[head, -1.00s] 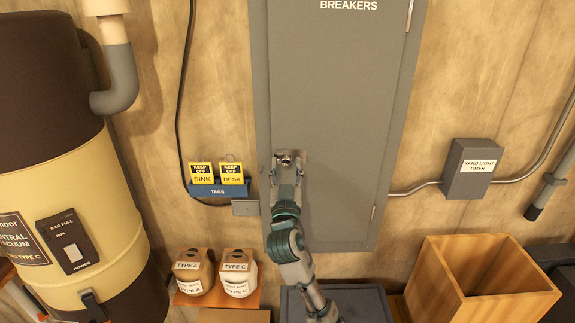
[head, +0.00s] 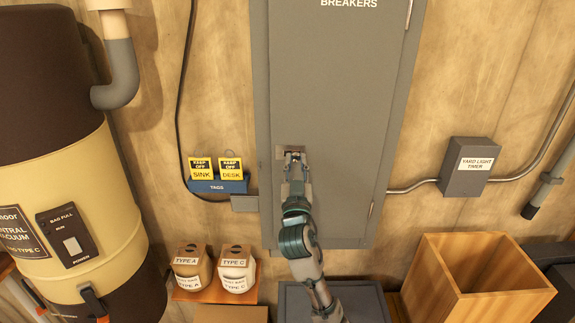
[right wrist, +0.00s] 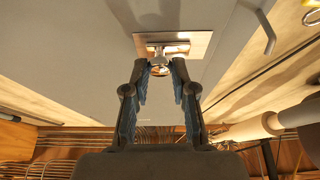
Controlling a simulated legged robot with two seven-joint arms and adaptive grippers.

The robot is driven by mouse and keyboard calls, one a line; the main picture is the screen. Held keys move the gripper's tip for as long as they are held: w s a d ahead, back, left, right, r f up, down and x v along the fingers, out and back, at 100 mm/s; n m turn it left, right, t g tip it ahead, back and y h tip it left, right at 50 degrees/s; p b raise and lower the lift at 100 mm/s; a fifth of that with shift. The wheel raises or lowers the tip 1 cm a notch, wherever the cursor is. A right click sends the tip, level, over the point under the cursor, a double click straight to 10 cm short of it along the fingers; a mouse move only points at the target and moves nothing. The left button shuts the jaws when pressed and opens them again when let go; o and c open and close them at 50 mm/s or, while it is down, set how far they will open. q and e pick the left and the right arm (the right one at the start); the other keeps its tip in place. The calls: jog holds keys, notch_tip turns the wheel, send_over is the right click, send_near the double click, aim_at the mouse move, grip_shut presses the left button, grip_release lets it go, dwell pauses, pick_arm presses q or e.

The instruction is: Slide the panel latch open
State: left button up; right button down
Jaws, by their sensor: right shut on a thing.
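The grey breaker panel (head: 325,110) stands upright on the wall, and its door looks shut. A small metal latch plate (head: 280,153) with a knob is at its lower left. The plate and the rounded metal knob (right wrist: 160,69) also show in the right wrist view. My right gripper (head: 294,154) reaches up from below and is shut on the latch knob, with one fingertip on each side. The fingers partly hide the knob in the head view. My left gripper is not in view.
A blue tag holder (head: 217,186) with two yellow tags hangs left of the panel. A yard light timer box (head: 468,167) is on the right. A wooden bin (head: 480,280) and two dust-bag boxes stand below. A vacuum tank (head: 70,170) fills the left.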

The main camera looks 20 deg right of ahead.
jog(key=shift+d, duration=0.5)
jog(key=c, duration=1)
grip_release()
jog(key=shift+a, duration=0.1)
jog(key=shift+o, duration=0.2)
jog(key=shift+w+f, duration=0.1)
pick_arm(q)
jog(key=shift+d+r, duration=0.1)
pick_arm(e)
jog(key=shift+a, duration=0.1)
jog(key=v, duration=1.2)
jog(key=shift+w, duration=0.1)
